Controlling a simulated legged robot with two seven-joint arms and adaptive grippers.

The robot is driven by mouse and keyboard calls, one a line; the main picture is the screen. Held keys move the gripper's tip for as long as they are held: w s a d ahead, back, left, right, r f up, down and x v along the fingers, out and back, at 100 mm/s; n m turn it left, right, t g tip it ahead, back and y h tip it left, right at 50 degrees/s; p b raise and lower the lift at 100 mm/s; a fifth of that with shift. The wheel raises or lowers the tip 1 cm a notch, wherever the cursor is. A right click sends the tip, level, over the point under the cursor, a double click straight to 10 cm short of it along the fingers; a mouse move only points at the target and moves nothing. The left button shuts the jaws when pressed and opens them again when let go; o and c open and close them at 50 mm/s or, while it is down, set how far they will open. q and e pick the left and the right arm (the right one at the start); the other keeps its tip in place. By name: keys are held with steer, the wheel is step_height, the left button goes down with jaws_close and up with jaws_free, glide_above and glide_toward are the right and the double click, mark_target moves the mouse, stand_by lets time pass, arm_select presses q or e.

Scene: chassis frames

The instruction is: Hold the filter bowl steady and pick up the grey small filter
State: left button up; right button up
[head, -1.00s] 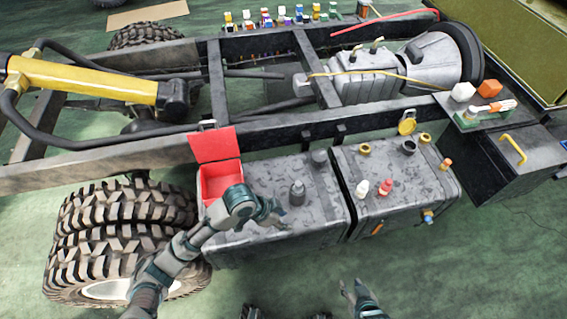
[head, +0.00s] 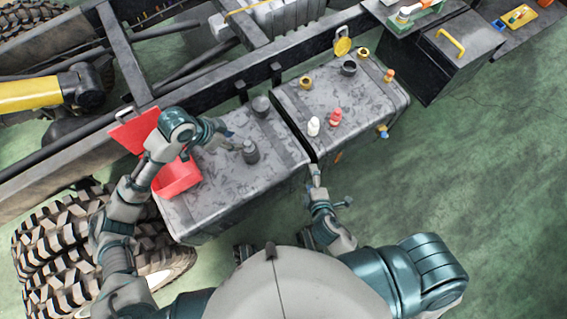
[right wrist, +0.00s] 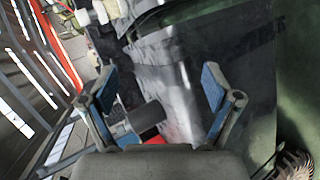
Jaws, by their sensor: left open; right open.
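A dark grey stepped cylinder (head: 250,153) stands upright on the left tank, and a second, plainer grey cylinder (head: 261,104) stands behind it. I cannot tell for sure which is the filter bowl and which the grey small filter. My left gripper (head: 228,143) is open just left of the stepped cylinder; contact cannot be told. My right gripper (head: 328,187) is open and empty at the front edge of the tanks, near the gap between them. In the right wrist view its two blue-padded fingers (right wrist: 155,104) are wide apart, with a dark cylinder (right wrist: 145,116) visible beyond.
A red open box (head: 178,180) sits at the left tank's left end, under my left arm. The chassis rail (head: 210,97) runs behind. Green floor lies open at right.

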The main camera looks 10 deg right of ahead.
steer(key=a+r+n+t+y, duration=0.2)
steer(key=a+n+t, duration=0.35)
steer(key=n, duration=0.85)
steer(key=n+y, duration=0.5)
steer(key=n, duration=0.6)
glide_toward(255, 158)
steer(key=shift+g, duration=0.45)
steer(key=x, duration=0.4)
steer(key=r+x, duration=0.1)
steer(key=x, duration=0.1)
steer(key=shift+w+a, duration=0.15)
steer(key=shift+a, duration=0.2)
steer(key=x, duration=0.3)
steer(key=shift+w+d, duration=0.25)
steer(key=shift+w, duration=0.8)
steer(key=shift+w+a, duration=0.1)
steer(key=shift+a, duration=0.45)
steer(key=shift+c, duration=0.7)
steer(key=c, duration=1.2)
arm_select(q)
steer(key=shift+a, duration=0.5)
arm_select(e)
steer(key=shift+d, duration=0.35)
steer(key=shift+c, duration=0.3)
